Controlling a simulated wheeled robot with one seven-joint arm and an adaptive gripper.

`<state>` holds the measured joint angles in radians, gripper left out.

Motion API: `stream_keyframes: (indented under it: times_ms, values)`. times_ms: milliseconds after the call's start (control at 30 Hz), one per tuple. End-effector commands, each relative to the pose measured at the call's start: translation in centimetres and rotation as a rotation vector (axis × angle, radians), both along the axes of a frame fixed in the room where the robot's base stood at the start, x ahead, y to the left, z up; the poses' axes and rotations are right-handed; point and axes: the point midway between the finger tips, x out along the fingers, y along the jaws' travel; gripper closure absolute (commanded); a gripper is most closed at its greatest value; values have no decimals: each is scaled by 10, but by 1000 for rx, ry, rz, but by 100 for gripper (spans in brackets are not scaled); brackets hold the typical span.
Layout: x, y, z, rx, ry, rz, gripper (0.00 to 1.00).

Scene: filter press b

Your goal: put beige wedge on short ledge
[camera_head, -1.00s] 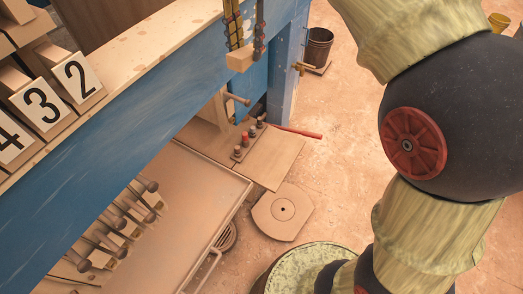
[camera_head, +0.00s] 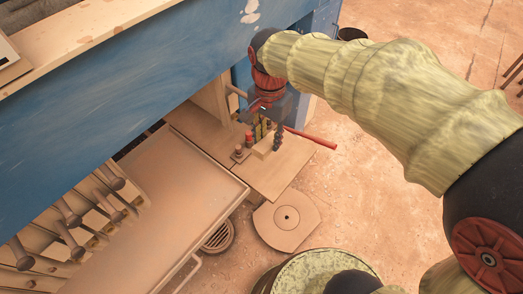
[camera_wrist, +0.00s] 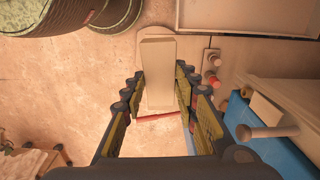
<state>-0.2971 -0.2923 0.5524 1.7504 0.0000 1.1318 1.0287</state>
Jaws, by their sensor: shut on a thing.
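The beige wedge (camera_head: 264,148) is held between the fingertips of my gripper (camera_head: 267,137), which points down at the end of the blue press. In the wrist view the wedge (camera_wrist: 158,75) is a long pale block between the two rows of finger pads. A short beige ledge (camera_head: 279,173) projects at the press end, beyond the long tray. The wedge appears over this ledge, close to its knobs; I cannot tell whether it touches. My gripper hides part of the ledge's back.
Several knobs (camera_head: 243,146) stand on the ledge, and a red lever (camera_head: 311,137) sticks out beside it. The long tray (camera_head: 185,190) lies left. A round-holed plate (camera_head: 287,216) and a drain grate (camera_head: 217,237) are on the floor. Open floor lies right.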

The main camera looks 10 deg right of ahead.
Motion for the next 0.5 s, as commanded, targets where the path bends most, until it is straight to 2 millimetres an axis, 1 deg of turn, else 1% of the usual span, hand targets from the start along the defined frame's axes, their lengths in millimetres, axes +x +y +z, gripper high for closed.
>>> stream_keyframes:
  times_ms: [33,67,100,200,333,400,500]
  values:
    - [-10,0,-25,-2,6,-1,92]
    - [-14,1,-38,-2,6,-3,92]
    - [-20,1,-54,-2,6,-5,92]
    - [-33,1,-92,-2,6,-13,92]
    - [-45,0,-129,-2,4,-28,92]
    - [-49,0,-143,-2,3,-37,92]
    - [-53,-1,-156,0,1,-46,92]
